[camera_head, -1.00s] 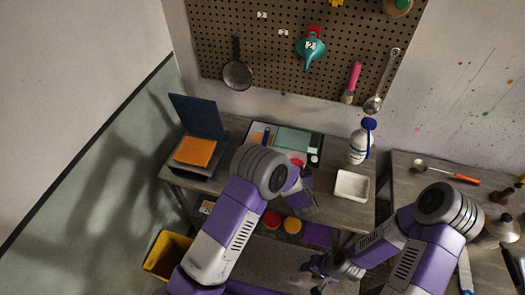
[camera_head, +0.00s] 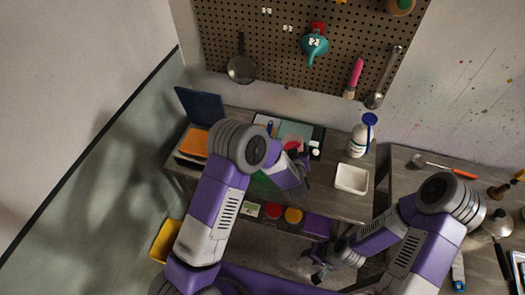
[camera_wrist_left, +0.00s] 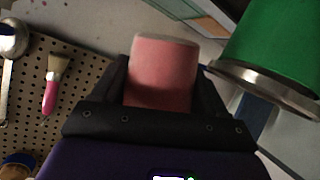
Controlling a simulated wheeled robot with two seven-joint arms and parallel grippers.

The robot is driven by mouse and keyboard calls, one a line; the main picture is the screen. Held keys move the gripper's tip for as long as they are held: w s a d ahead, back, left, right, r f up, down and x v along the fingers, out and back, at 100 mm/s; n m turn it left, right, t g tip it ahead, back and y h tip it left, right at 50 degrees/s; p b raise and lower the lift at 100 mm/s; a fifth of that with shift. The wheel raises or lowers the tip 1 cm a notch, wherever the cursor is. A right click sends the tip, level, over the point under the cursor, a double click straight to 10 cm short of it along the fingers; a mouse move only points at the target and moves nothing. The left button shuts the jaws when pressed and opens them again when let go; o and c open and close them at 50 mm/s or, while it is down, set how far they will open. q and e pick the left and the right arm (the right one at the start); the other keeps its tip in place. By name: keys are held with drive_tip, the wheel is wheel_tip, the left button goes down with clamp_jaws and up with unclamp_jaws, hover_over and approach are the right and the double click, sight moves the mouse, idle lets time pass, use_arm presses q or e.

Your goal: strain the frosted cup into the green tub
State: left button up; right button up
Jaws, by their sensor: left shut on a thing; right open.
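The frosted cup (camera_wrist_left: 163,75) looks pinkish red with a paler band at one end. My left gripper (camera_wrist_left: 160,88) is shut around it in the left wrist view, which looks upside down. In the head view a red patch of the cup (camera_head: 292,143) shows beside my left gripper (camera_head: 300,163), above the bench. The green tub (camera_wrist_left: 275,45), with a metal rim, is close beside the cup in the wrist view, apart from it. In the head view only a green sliver of it (camera_head: 262,179) shows; my arm hides the rest. My right gripper (camera_head: 320,272) is open and empty, low before the bench.
A white tray (camera_head: 351,179) and a white bottle with a blue top (camera_head: 361,137) stand right of my left gripper. An orange block (camera_head: 194,142) is at left. A strainer (camera_head: 241,69) and teal funnel (camera_head: 314,44) hang on the pegboard. A yellow bin (camera_head: 166,242) stands below.

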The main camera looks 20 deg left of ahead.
sight(290, 141)
use_arm(q)
drive_tip(key=shift+a+r+n, duration=0.35)
drive_tip(key=shift+r+n, duration=0.05)
drive_tip(key=shift+r, duration=0.35)
drive_tip(key=shift+s+a+r+n+h, duration=0.15)
drive_tip(key=shift+a+n+h, duration=0.15)
drive_tip(key=shift+h, duration=0.1)
drive_tip(key=shift+a+r+n, duration=0.2)
drive_tip(key=shift+a+n, duration=0.05)
drive_tip(key=shift+n, duration=0.05)
drive_tip(key=shift+r, duration=0.1)
drive_tip(key=shift+h, duration=0.4)
drive_tip(key=shift+a+r+n, duration=0.15)
drive_tip(key=shift+a+n, duration=0.15)
drive_tip(key=shift+p, duration=0.3)
drive_tip(key=shift+s+r+t, duration=0.1)
drive_tip(key=shift+t, duration=0.2)
